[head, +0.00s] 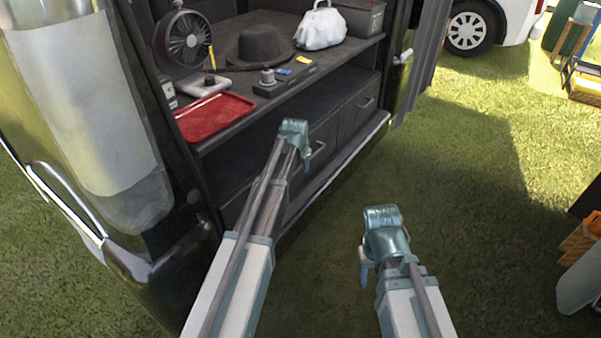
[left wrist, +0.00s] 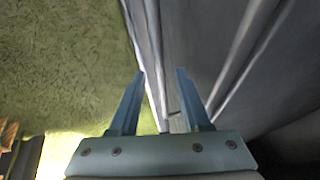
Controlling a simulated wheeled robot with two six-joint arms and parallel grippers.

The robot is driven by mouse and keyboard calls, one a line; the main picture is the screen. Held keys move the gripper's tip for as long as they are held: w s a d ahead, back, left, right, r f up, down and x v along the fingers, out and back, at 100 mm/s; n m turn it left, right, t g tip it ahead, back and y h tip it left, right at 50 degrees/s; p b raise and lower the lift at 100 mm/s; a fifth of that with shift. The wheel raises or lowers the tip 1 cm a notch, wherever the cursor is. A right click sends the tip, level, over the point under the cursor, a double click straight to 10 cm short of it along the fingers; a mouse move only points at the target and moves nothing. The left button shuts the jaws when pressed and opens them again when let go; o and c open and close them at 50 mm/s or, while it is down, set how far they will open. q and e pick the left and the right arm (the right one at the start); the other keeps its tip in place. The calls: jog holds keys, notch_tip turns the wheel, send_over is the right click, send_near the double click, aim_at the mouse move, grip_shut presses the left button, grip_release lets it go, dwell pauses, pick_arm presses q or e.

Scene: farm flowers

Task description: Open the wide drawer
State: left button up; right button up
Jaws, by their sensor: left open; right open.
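The dark cabinet (head: 345,88) in the vehicle's opening has a row of drawers under its open shelf. A drawer front (head: 323,132) with a pale bar handle (head: 318,150) shows just right of my left gripper; its left part is hidden behind my arm. A narrower-looking drawer (head: 358,110) with its own handle is further right. Both look shut. My left gripper (head: 306,165) is in front of the drawers, beside the nearer handle; contact cannot be told. In the left wrist view its fingers (left wrist: 160,72) are apart and empty. My right gripper (head: 364,282) hangs over the grass, apart from the cabinet.
The cabinet top holds a red tray (head: 215,115), fan (head: 188,40), black hat (head: 260,45) and white bag (head: 321,28). The vehicle's open door (head: 95,120) stands at left. Grass (head: 480,170) on the right is mostly free.

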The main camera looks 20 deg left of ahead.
pick_arm(q)
jog(key=shift+w+f, duration=0.15)
jog(key=shift+f, duration=0.2)
grip_shut()
dwell(1.2)
